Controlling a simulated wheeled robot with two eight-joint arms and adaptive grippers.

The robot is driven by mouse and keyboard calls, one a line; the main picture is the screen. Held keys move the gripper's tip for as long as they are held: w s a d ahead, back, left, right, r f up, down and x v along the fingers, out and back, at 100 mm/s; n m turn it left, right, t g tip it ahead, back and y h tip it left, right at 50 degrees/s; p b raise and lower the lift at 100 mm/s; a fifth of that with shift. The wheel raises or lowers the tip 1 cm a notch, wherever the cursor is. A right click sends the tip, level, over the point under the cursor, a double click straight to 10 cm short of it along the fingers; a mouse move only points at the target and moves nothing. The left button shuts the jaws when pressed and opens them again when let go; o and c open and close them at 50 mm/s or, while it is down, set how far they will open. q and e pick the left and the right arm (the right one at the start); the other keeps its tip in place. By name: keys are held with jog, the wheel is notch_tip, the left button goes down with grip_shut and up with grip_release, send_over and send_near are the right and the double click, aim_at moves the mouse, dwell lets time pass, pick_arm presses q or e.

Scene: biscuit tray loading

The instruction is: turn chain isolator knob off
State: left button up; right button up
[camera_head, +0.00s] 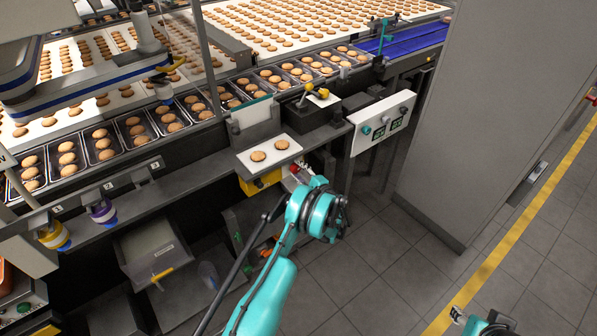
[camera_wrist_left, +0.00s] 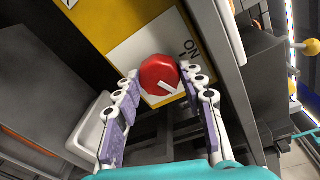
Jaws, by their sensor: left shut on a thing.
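The chain isolator knob (camera_wrist_left: 160,75) is a round red knob with a white pointer mark, set on a white plate of a yellow box (camera_wrist_left: 110,22). The pointer slants toward the lower right of the picture, and the word ON is printed on the plate at the upper right of the knob. My left gripper (camera_wrist_left: 160,80) has one finger on each side of the knob and is shut on it. In the head view the yellow box (camera_head: 258,184) shows under the conveyor edge, and my left arm covers most of the gripper and the knob.
A white plate with two biscuits (camera_head: 270,157) sits above the box. A white control panel (camera_head: 383,122) hangs to its right. A tall grey cabinet (camera_head: 490,110) stands at the right, with open tiled floor in front. Biscuit trays line the conveyor behind.

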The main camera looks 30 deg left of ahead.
pick_arm(q)
jog(key=m, duration=0.4)
jog(key=shift+g, duration=0.4)
dwell(0.4)
jog(key=o, duration=1.2)
jog(key=shift+w, duration=0.1)
jog(key=shift+c, duration=0.2)
jog(key=shift+d, duration=0.1)
jog(key=v, duration=1.1)
jog(key=shift+s+d, duration=0.25)
jog(key=shift+d, duration=0.1)
jog(key=shift+f, duration=0.1)
